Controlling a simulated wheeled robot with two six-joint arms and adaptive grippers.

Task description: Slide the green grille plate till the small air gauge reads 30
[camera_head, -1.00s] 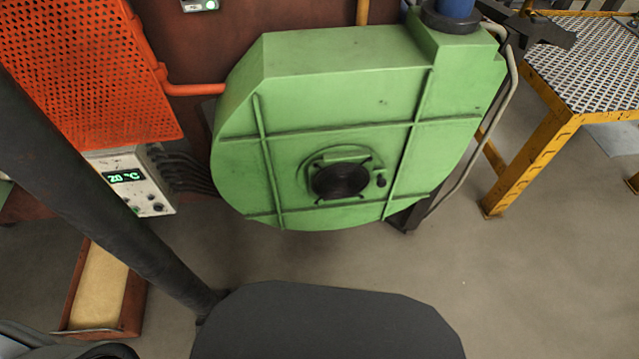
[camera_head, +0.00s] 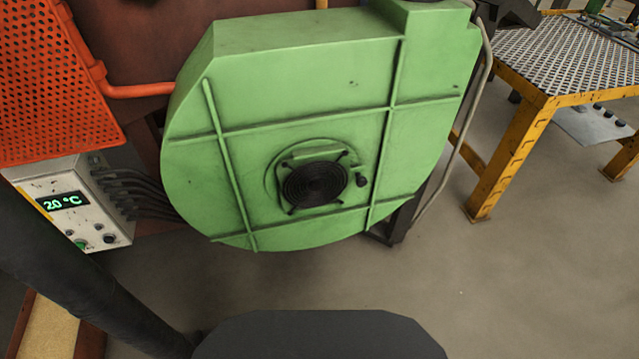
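A large green blower housing (camera_head: 300,130) with raised ribs stands ahead in the head view. Near its lower middle is a round black grille (camera_head: 315,184) over an air inlet. A small green plate (camera_head: 322,153) shows along the grille's upper edge, and a black knob (camera_head: 362,180) sits at its right. I cannot tell how far the plate covers the inlet. Neither of my grippers is in view.
A white control box (camera_head: 70,205) reading 20 °C is at the left, below an orange perforated guard (camera_head: 50,90). A yellow-framed table (camera_head: 540,100) stands at the right. A tray (camera_head: 48,330) lies at lower left. The floor before the housing is clear.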

